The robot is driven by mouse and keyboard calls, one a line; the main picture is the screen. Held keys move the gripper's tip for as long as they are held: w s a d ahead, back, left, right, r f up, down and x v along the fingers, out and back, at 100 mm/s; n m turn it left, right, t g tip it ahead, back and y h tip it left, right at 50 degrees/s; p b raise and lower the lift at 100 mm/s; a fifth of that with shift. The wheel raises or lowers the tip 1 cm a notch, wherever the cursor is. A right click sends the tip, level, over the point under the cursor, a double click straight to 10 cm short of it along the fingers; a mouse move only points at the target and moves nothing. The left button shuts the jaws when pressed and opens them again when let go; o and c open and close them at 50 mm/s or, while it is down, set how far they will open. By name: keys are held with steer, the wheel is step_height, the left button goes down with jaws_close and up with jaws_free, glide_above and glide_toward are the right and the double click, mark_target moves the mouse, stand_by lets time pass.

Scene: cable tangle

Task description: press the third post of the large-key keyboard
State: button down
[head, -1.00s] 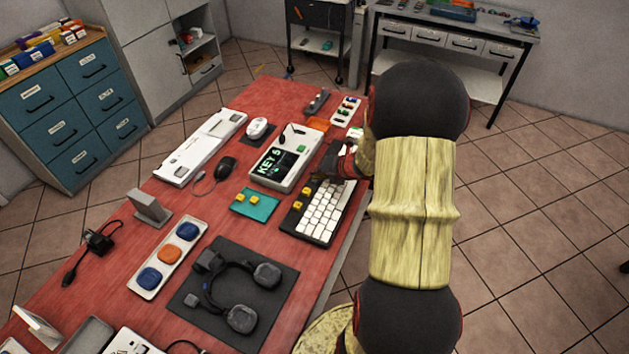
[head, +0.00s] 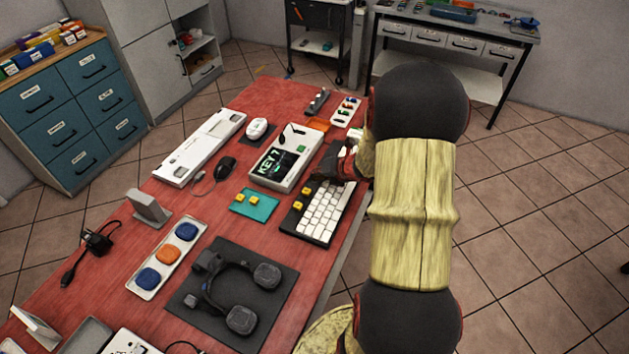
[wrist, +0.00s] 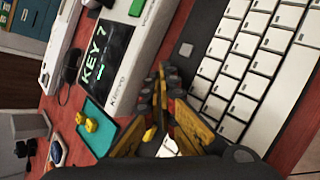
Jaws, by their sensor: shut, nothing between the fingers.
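The large-key keyboard (head: 321,213), with white keys on a dark base, lies near the right edge of the red table. Two yellow posts or caps (head: 298,205) show along its left side in the head view. Its white keys fill the right of the wrist view (wrist: 244,70). My gripper (wrist: 168,82) is shut and empty, over the dark strip on the keyboard's left side. A small yellow piece (wrist: 150,133) shows beside the fingers. In the head view my gripper is at the keyboard's far end, partly hidden by my arm. I cannot tell whether the fingertips touch a post.
A display unit (head: 279,160) left of the keyboard reads "KEY 7". A teal mat (head: 262,212) with two yellow pieces lies left of the keyboard. A headset (head: 240,290) on a dark mat lies nearer.

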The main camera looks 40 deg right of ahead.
steer(key=shift+r, duration=0.1)
steer(key=shift+r+p, duration=0.65)
steer(key=shift+r, duration=0.05)
step_height(320, 180, up, 5)
steer(key=p, duration=0.4)
stand_by(0.9)
